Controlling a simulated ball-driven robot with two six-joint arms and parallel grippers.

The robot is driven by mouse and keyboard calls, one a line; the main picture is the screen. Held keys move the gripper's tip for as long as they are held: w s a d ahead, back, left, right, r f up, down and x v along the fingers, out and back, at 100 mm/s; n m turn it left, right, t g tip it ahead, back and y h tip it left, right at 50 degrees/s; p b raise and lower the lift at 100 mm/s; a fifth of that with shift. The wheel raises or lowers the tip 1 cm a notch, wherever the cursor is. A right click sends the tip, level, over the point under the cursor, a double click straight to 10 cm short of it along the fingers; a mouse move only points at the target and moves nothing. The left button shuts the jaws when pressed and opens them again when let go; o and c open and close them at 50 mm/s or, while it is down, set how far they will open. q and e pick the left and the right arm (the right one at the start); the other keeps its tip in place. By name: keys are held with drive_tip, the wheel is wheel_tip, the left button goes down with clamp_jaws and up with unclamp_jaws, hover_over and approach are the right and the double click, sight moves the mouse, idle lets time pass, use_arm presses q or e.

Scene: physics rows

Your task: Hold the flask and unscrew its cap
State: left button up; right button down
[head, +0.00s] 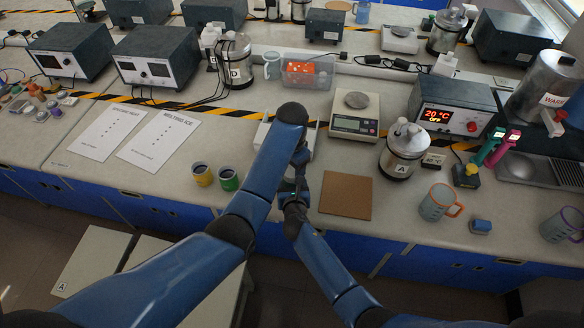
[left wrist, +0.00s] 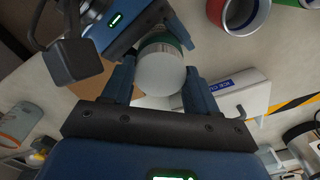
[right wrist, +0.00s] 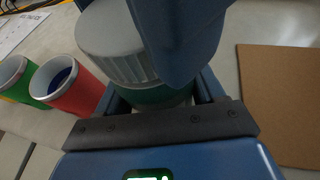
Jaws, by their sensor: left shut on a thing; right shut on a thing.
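The flask has a green body (right wrist: 160,96) and a pale grey ribbed cap (right wrist: 108,42). In the right wrist view my right gripper (right wrist: 165,95) is shut around the green body, below the cap. In the left wrist view my left gripper (left wrist: 160,80) is shut on the round pale cap (left wrist: 160,72), a finger on each side. The cap sits at the top of the body; whether its thread is loose cannot be seen. In the head view my left gripper (head: 299,165) and right gripper (head: 290,190) meet near the bench's front edge, and my arms hide the flask.
A brown cork mat (head: 346,195) lies right of the grippers. A yellow cup (head: 202,174) and a green cup (head: 228,179) stand to their left; a red cup (right wrist: 72,90) is close to the flask. A balance (head: 355,118) and steel vessel A (head: 402,152) stand behind.

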sight(292, 170)
use_arm(q)
drive_tip(key=n, duration=0.7)
drive_tip(key=shift+r, duration=0.1)
drive_tip(key=n, duration=0.5)
drive_tip(key=shift+n, duration=0.3)
drive_tip(key=n, duration=1)
drive_tip(key=shift+n, duration=0.4)
drive_tip(key=shift+r, duration=0.3)
drive_tip(key=shift+r, duration=0.85)
drive_tip(key=shift+r, duration=2)
use_arm(e)
drive_tip(key=shift+c, duration=0.2)
unclamp_jaws()
